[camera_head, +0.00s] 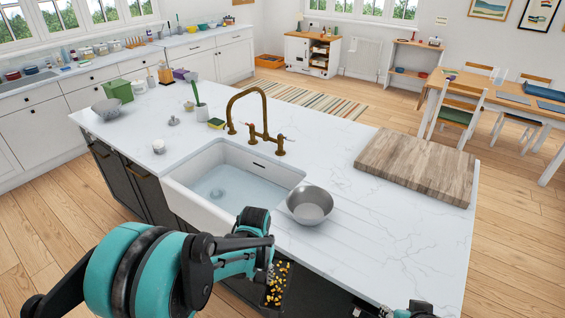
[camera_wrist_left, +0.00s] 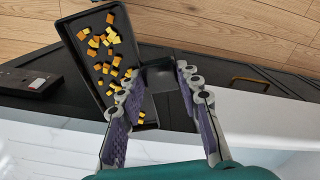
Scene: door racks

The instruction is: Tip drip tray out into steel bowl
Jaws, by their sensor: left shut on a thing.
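The drip tray (camera_wrist_left: 82,64) is a long black shallow tray with several yellow and orange cubes lying in it. In the head view the tray (camera_head: 288,287) shows in part at the front of the island, below the counter's edge. The steel bowl (camera_head: 310,206) stands upright on the counter right of the sink, beyond the tray, and looks empty. My right gripper (camera_head: 408,309) shows only partly at the bottom edge.
The white sink (camera_head: 225,190) with a brass tap (camera_head: 262,125) lies left of the bowl. A wooden board (camera_head: 417,165) lies to the right. A sponge (camera_head: 216,124), green basket (camera_head: 117,90) and small items stand further back. The counter around the bowl is clear.

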